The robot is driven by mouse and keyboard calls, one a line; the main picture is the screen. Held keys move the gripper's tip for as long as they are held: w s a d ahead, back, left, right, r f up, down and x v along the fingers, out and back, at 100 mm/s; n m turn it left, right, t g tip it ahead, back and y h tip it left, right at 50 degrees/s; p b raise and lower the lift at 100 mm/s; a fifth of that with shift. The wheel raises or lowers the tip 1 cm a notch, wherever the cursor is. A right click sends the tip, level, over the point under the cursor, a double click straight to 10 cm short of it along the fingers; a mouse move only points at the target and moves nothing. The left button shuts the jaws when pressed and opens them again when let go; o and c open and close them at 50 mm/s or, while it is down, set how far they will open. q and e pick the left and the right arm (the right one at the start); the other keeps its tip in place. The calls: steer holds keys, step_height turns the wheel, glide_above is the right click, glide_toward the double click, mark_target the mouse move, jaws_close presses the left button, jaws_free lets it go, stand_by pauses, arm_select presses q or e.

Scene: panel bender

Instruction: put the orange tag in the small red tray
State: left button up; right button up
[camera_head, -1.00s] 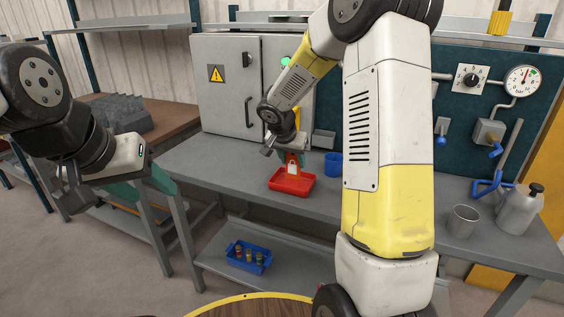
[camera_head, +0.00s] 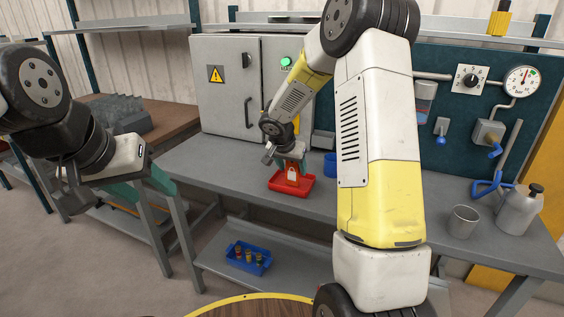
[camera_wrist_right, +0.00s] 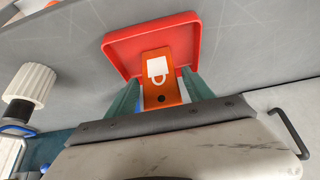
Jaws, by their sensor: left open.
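The orange tag (camera_wrist_right: 161,88), with a white padlock mark, is between the green fingers of my right gripper (camera_wrist_right: 160,92). The fingers meet its side edges. In the head view the tag (camera_head: 291,175) hangs upright at the small red tray (camera_head: 302,188), its lower end over or inside the tray. I cannot tell whether it touches the tray floor. The tray sits on the grey bench, and its far part is partly hidden by the tag and gripper. My left gripper (camera_head: 148,186) is open and empty, away from the bench at the left.
The grey bench (camera_head: 225,165) is clear left of the tray. A blue cup (camera_head: 333,164) stands just behind it to the right. A metal cup (camera_head: 462,221) and a grey can (camera_head: 518,212) stand further right. A blue bin (camera_head: 233,256) with small items is on the lower shelf.

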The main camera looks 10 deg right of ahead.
stand_by(0.3)
steer(key=shift+r, duration=0.35)
steer(key=v, duration=1.1)
steer(key=s+r+n+y, duration=0.2)
steer(key=s+r, duration=0.1)
steer(key=s, duration=0.6)
steer(key=s+a+r+n+y, duration=0.1)
steer(key=s+r+n, duration=0.2)
steer(key=s, duration=0.6)
steer(key=s+r+n+t+y, duration=0.1)
steer(key=s+r+n+y, duration=0.1)
steer(key=s, duration=0.8)
steer(key=shift+s+a+r+y, duration=0.1)
steer(key=shift+a+r+y, duration=0.2)
steer(key=shift+r, duration=0.1)
